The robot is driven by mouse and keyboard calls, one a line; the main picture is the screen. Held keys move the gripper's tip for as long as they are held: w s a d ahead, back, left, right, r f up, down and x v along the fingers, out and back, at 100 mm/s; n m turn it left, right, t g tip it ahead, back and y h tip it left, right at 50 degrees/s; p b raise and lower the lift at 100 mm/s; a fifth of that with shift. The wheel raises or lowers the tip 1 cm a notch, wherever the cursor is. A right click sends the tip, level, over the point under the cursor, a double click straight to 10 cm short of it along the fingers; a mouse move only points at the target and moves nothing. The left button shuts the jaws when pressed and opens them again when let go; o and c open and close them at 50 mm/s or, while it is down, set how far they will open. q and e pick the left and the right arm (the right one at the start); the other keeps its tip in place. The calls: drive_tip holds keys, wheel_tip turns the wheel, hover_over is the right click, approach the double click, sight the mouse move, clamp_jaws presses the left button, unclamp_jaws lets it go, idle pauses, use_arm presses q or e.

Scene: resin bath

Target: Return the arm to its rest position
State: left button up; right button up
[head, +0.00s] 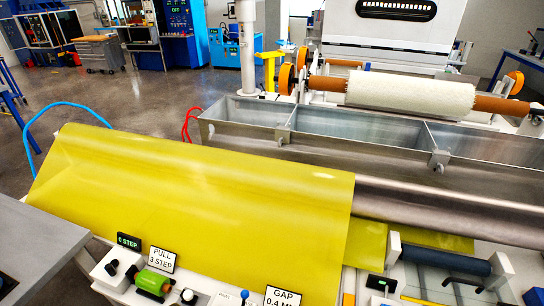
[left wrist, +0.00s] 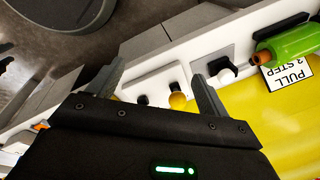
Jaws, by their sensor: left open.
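My left gripper (left wrist: 158,74) shows in the left wrist view, its two grey fingers well apart with nothing between them. Neither gripper can be made out in the head view. My right gripper is in neither view.
A yellow sheet (head: 190,200) drapes over the machine's front, beside a long metal roller (head: 440,208). The open metal bath (head: 370,130) is behind. A "PULL 3 STEP" sign (head: 162,259) and a "GAP" sign (head: 282,297) stand at the front. A grey tabletop (head: 38,245) is lower left.

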use_arm(q)
drive_tip(key=s+a+r+n+t, duration=0.1)
drive_tip(key=s+a+r+n, duration=0.4)
drive_tip(key=s+n, duration=0.4)
wheel_tip(320, 180, down, 28)
drive_tip(key=g+b, duration=0.1)
drive_tip(key=b, duration=0.2)
drive_tip(key=s+a+f+g+b, duration=0.1)
drive_tip(key=s+a+f, duration=0.1)
drive_tip(key=s+f, duration=1.5)
drive_tip(key=shift+s+a+f+m+h, duration=0.2)
drive_tip(key=shift+a+f+m+h, duration=0.15)
drive_tip(key=shift+f, duration=0.4)
